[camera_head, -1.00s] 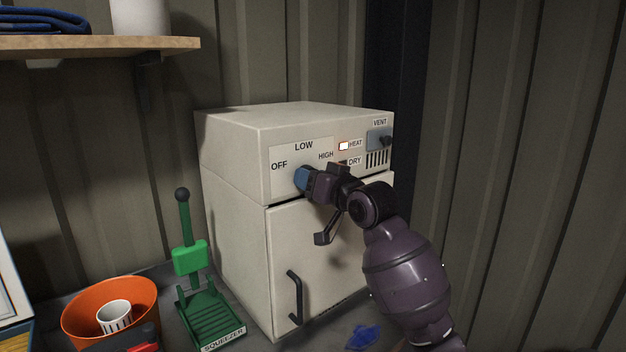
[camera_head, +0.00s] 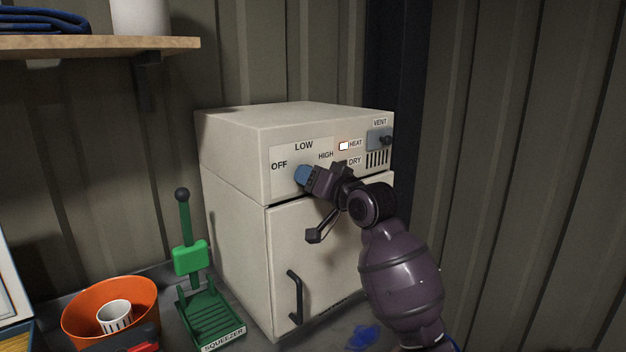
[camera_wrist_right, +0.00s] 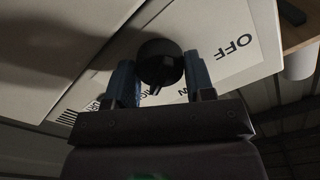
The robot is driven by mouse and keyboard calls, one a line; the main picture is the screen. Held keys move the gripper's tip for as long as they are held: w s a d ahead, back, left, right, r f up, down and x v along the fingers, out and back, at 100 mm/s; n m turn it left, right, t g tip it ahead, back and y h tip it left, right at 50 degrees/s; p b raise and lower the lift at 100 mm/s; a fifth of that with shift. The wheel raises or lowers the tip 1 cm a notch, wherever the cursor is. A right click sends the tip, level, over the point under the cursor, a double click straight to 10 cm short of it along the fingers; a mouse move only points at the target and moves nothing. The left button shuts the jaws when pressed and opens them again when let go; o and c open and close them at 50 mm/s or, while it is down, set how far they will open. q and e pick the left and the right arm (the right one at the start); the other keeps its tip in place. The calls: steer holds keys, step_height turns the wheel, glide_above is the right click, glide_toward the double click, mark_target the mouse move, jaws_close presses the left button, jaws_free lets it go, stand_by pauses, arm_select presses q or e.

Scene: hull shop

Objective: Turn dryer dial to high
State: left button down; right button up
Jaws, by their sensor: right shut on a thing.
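The cream dryer (camera_head: 232,155) stands on the bench, its upper panel marked OFF, LOW and HIGH around the dial. In the right wrist view the round black dial (camera_wrist_right: 158,62) sits between the two blue fingers. My right gripper (camera_head: 303,176) is at the panel, shut on the dial; in the right wrist view the gripper (camera_wrist_right: 160,80) shows a finger on each side of it. In the head view the gripper hides the dial. The dial's pointer setting cannot be read clearly. My left gripper is not in view.
The dryer door handle (camera_head: 294,298) is below. A green squeezer (camera_head: 190,258) and an orange bucket (camera_head: 82,308) stand at left. A shelf (camera_head: 100,44) hangs above.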

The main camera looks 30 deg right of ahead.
steer(key=o, duration=0.9)
steer(key=s, duration=0.3)
steer(key=s+b, duration=0.1)
steer(key=s, duration=0.6)
steer(key=shift+s+d+b, duration=0.35)
steer(key=shift+s+d, duration=0.05)
step_height(320, 180, down, 27)
steer(key=s+a+n+g+h, duration=0.2)
steer(key=s+g, duration=0.1)
steer(key=g, duration=0.1)
steer(key=s+a+f+n, duration=0.1)
steer(key=s+a+f, duration=0.2)
steer(key=s+f, duration=0.2)
steer(key=s+a+f+n+g+b, duration=0.1)
steer(key=s+a+f, duration=0.2)
steer(key=f, duration=0.6)
steer(key=s+a+f+n+g, duration=0.1)
steer(key=s+a+f+n, duration=0.1)
steer(key=s+f, duration=0.6)
steer(key=shift+a, duration=0.55)
